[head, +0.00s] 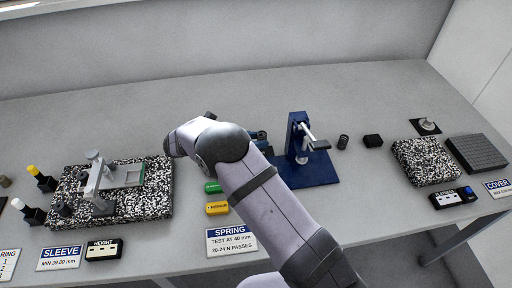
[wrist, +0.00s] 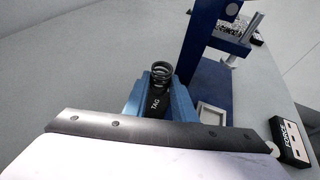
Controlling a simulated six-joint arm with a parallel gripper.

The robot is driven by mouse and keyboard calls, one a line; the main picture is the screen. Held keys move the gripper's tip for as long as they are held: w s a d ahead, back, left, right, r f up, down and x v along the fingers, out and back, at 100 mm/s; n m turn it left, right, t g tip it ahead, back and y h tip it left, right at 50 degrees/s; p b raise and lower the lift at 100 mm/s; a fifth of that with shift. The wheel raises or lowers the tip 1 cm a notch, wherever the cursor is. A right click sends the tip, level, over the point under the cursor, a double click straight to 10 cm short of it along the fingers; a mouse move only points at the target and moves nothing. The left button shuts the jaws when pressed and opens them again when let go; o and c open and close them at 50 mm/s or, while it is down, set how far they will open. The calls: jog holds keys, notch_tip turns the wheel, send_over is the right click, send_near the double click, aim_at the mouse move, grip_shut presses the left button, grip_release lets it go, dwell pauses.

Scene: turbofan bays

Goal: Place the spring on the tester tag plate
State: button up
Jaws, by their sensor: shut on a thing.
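My gripper (wrist: 160,88) has blue jaws and is shut on the spring (wrist: 162,70), a dark wire coil whose upper turns show between the jaws. A dark surface lettered TAG (wrist: 156,103) shows just below the coil; I cannot tell whether the spring touches it. In the head view my arm hides the spring and most of the gripper; a blue part of it (head: 259,137) shows beside the arm. The blue tester (head: 297,135) stands to the right, with a base plate and upright column. It also shows in the wrist view (wrist: 200,42).
A pale square frame (wrist: 211,115) lies by the tester, with a FORCE display (wrist: 289,140) to its right. A dark coil (head: 343,142) and black block (head: 373,141) stand right of the tester. A speckled slab (head: 150,205) with a height gauge (head: 97,180) is at left.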

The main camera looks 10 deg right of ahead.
jog(key=shift+f+p, duration=0.45)
jog(key=shift+f, duration=1.55)
jog(key=shift+f, duration=0.1)
jog(key=shift+f, duration=0.15)
jog(key=o, duration=1)
jog(key=shift+o, duration=0.2)
jog(key=shift+r, duration=0.25)
jog(key=b+v, duration=0.4)
jog(key=v, duration=0.6)
jog(key=shift+a+r, duration=0.1)
jog(key=shift+a, duration=0.2)
jog(key=shift+s+a+r, duration=0.3)
jog(key=shift+a+r, duration=0.05)
jog(key=shift+a, duration=0.25)
